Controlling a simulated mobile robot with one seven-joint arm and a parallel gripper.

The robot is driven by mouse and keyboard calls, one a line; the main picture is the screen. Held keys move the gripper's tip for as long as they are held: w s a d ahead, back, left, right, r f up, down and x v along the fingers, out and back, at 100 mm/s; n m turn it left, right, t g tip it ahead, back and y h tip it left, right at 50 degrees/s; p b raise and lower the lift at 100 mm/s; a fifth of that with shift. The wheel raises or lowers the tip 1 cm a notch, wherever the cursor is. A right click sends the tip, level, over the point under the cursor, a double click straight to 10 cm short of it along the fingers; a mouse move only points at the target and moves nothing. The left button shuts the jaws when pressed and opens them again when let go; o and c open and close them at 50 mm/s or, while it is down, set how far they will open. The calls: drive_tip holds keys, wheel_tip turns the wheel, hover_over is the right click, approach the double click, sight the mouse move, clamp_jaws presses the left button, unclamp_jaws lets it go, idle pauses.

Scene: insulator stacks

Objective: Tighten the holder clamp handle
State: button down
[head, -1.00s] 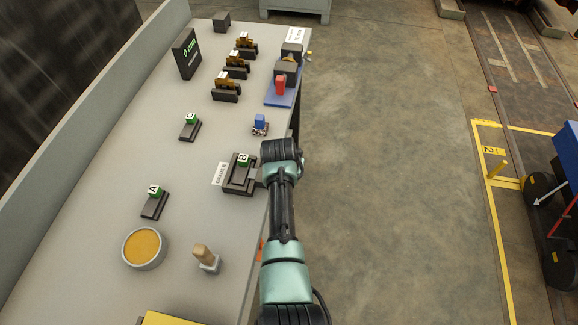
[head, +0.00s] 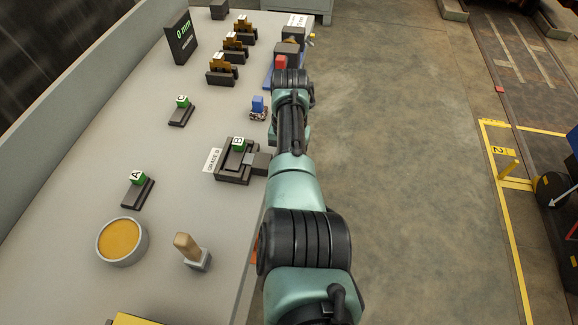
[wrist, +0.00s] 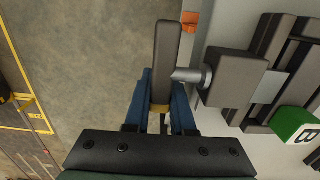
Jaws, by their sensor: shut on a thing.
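In the wrist view, my gripper (wrist: 162,110) has two blue fingers closed around the lower part of a dark grey bar handle (wrist: 167,50). A metal spindle (wrist: 192,76) runs from the handle to the grey clamp block (wrist: 232,80) of the holder (wrist: 268,42). A green block marked B (wrist: 297,125) sits in the holder. In the head view, the holder (head: 232,176) is at the table's right edge, with block B (head: 238,144) in it and the clamp block (head: 257,162) to its right. My arm hides the gripper and handle there.
Blocks A (head: 136,177) and C (head: 182,101) stand on the table (head: 185,150), with a bowl (head: 122,241) and a wooden-handled tool (head: 190,250) nearer. Open floor (head: 400,160) lies right.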

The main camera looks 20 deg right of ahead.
idle(0.3)
drive_tip(key=c, duration=0.8)
unclamp_jaws()
drive_tip(key=shift+o, duration=0.2)
drive_tip(key=shift+r+p, duration=0.15)
drive_tip(key=shift+p, duration=0.2)
